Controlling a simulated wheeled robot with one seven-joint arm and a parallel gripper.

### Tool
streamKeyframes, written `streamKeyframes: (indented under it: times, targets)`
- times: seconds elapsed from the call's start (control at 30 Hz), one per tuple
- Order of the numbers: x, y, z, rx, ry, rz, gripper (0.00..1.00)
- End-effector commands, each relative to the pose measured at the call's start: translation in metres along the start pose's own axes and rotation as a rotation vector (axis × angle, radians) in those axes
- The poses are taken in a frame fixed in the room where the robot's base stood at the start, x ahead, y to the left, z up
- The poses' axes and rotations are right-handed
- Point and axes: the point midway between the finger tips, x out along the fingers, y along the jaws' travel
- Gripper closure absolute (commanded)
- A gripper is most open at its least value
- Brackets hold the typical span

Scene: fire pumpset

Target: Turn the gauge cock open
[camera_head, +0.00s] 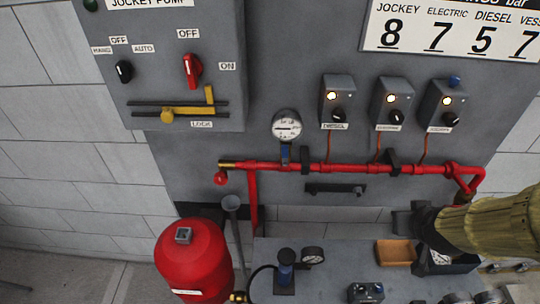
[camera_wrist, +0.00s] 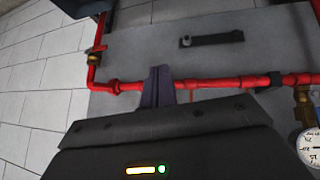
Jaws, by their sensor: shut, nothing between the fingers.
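The gauge cock (camera_head: 285,155) sits under the round white pressure gauge (camera_head: 287,125), where its stem meets the red pipe. Its blue lever looks roughly vertical in the head view. My gripper (camera_head: 403,221) is below the pipe and well to the right of the cock in the head view. Its shut fingers (camera_wrist: 158,82) show in front of the pipe, empty and apart from the cock.
The red pipe (camera_head: 345,168) runs across the grey panel, with black clamps and a black bar handle (camera_head: 335,188) below it. Three switch boxes (camera_head: 390,103) are above.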

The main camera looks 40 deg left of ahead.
Motion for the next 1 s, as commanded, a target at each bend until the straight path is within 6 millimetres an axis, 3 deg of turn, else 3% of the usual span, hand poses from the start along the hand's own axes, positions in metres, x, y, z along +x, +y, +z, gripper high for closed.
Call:
streamKeyframes:
  times: [0.03,0.2,0.4,0.53,1.0]
  targets:
    - [-0.009,0.020,0.018,0.077,-0.051,0.007,1.00]
    - [-0.045,0.063,0.088,0.339,-0.247,0.032,1.00]
    - [-0.084,0.086,0.149,0.570,-0.423,0.087,1.00]
    - [-0.092,0.088,0.163,0.618,-0.463,0.102,1.00]
    - [-0.092,0.088,0.162,0.618,-0.463,0.101,1.00]
